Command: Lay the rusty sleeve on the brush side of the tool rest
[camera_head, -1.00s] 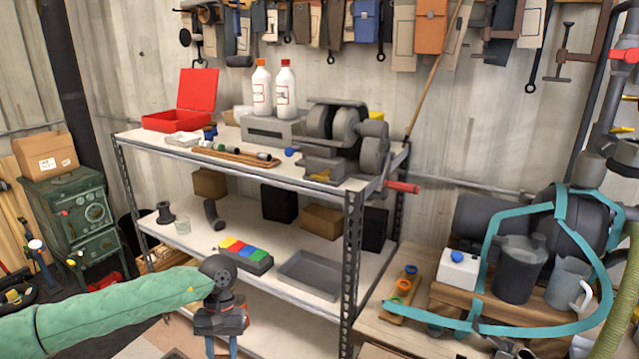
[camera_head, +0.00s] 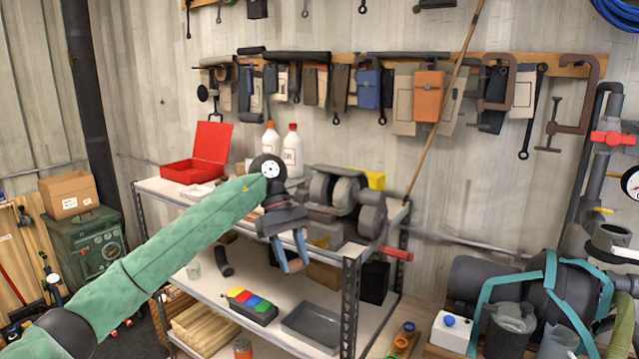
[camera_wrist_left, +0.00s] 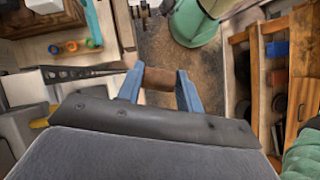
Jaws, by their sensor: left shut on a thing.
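My left gripper (camera_head: 293,258) is in front of the shelf unit's top, its blue fingers pointing down. In the left wrist view its fingers (camera_wrist_left: 160,82) are shut on a short brown, rusty-looking sleeve (camera_wrist_left: 159,79), held crosswise between the tips. The grey bench grinder (camera_head: 344,190) stands on the top shelf, just behind and right of the gripper. The tool rest and its brush side cannot be told apart; my arm and gripper cover the area in front of the grinder. My right gripper is out of view.
An open red box (camera_head: 196,162) and white bottles (camera_head: 291,152) stand on the top shelf. A red handle (camera_head: 397,254) juts out at the right end. The lower shelf holds a coloured block (camera_head: 250,305) and a grey tray (camera_head: 310,328).

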